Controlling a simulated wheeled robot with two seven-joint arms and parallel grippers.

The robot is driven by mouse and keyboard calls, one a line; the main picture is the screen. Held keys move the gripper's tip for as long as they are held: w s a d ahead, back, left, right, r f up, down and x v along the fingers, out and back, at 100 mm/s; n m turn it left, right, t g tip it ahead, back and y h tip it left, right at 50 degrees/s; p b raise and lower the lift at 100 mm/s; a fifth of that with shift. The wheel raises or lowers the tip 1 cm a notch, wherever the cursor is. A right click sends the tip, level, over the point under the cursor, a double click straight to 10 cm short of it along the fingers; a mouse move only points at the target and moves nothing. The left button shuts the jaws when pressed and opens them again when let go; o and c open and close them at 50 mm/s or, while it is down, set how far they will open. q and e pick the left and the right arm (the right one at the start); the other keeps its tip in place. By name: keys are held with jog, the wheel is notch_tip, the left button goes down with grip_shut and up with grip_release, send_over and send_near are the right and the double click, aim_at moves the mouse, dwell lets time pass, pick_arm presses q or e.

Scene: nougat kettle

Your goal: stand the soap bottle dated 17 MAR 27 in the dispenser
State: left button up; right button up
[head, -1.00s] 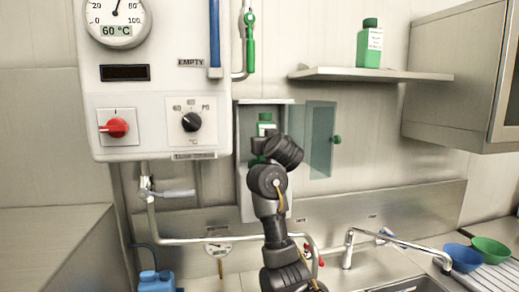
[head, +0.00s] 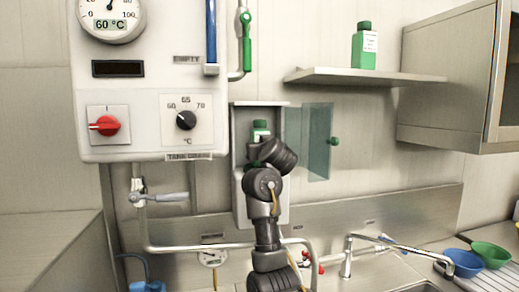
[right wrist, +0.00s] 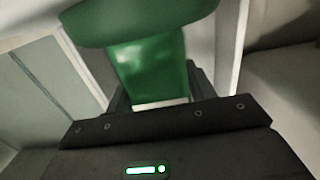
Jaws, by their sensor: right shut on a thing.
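A green soap bottle (head: 260,130) with a white label stands upright inside the open dispenser (head: 240,190), a tall wall cabinet. My right arm reaches up in front of it and hides its lower part. In the right wrist view the green bottle (right wrist: 148,72) fills the space between the fingers of my right gripper (right wrist: 155,92), which is shut on it. Whether its base rests on the dispenser floor is hidden. Another green bottle (head: 364,50) stands on the wall shelf; its label print is too small to read. My left gripper is not in view.
The dispenser's glass door (head: 318,142) hangs open to the right. The control box (head: 140,85) is close on the left, the shelf (head: 365,76) above right. A tap (head: 347,256), a blue bowl (head: 462,263) and a green bowl (head: 490,255) are below right.

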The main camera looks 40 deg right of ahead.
jog(key=shift+w+a, duration=0.1)
jog(key=shift+a, duration=0.05)
jog(key=o, duration=1.8)
jog(key=shift+f, duration=0.1)
